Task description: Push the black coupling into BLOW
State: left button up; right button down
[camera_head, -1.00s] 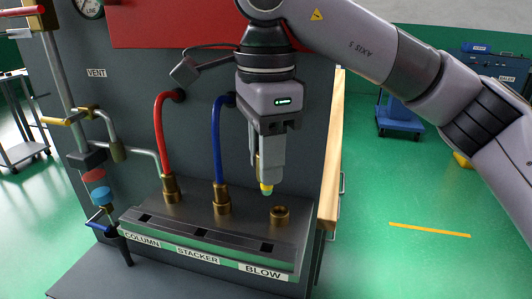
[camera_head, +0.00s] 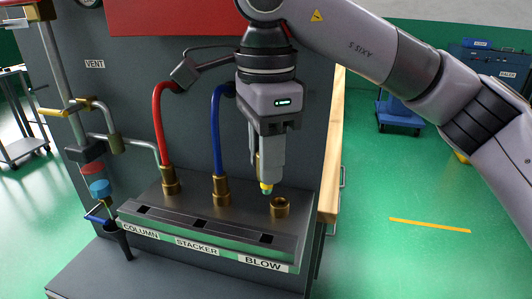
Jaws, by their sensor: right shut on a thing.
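My right gripper (camera_head: 268,178) points down, shut on a coupling (camera_head: 266,188) whose brass side and yellow-green tip show between and below the fingers. The fingers hide most of it, so I cannot see a black colour or its hose. The BLOW port (camera_head: 280,206) is an open brass socket on the sloped block, above the BLOW label (camera_head: 263,264). The coupling's tip is just up and left of the socket in the picture and looks apart from it. My left gripper is not in view.
A red hose (camera_head: 159,130) stands in the COLUMN port and a blue hose (camera_head: 216,140) in the STACKER port, left of my gripper. The dark panel (camera_head: 120,35) rises behind. A wooden edge (camera_head: 332,150) bounds the block's right side. Valves and pipes (camera_head: 92,150) are at left.

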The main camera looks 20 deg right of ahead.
jog(key=c, duration=0.8)
grip_release()
